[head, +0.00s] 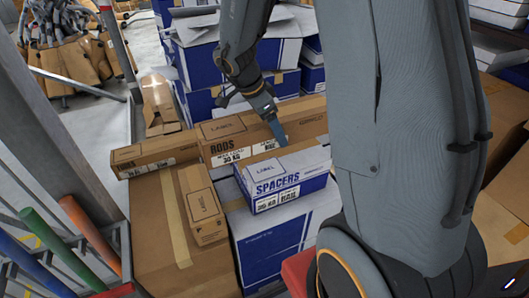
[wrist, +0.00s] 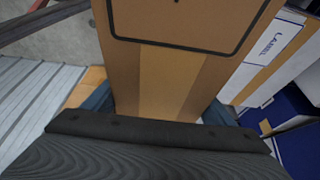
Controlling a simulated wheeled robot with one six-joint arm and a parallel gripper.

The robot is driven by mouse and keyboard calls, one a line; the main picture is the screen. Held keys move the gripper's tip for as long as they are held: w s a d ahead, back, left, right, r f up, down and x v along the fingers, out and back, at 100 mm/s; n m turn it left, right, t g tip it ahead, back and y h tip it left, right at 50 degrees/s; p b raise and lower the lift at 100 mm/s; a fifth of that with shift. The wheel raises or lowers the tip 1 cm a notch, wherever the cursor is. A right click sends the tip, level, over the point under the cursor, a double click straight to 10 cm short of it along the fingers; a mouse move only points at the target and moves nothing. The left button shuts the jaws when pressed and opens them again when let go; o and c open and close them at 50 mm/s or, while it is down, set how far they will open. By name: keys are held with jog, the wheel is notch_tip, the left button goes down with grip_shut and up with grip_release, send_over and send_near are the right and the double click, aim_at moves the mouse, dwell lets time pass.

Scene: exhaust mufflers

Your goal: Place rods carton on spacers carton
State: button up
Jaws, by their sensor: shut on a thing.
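The rods carton (head: 228,147) is a long brown box with black print, behind the spacers carton in the head view. My gripper (head: 277,132) reaches down on it, with one blue finger showing on its near face. In the wrist view the gripper (wrist: 158,108) has its fingers on both sides of a brown taped carton, the rods carton (wrist: 180,25). The spacers carton (head: 277,186) is white and blue with a brown tape strip, and sits just in front. It partly hides the rods carton's lower face. I cannot tell whether the rods carton is lifted.
A small brown carton (head: 203,205) and another long brown carton (head: 155,156) lie to the left on a large brown box (head: 160,240). A blue and white box (head: 268,245) is under the spacers carton. Blue boxes (head: 195,62) stack behind. Coloured tubes (head: 85,230) stand at lower left.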

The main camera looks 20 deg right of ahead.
jog(key=shift+d+f+p, duration=0.1)
jog(key=shift+f+p, duration=0.2)
jog(key=shift+f, duration=4.4)
jog(key=shift+f, duration=0.15)
jog(key=o, duration=2)
jog(key=shift+o, duration=0.2)
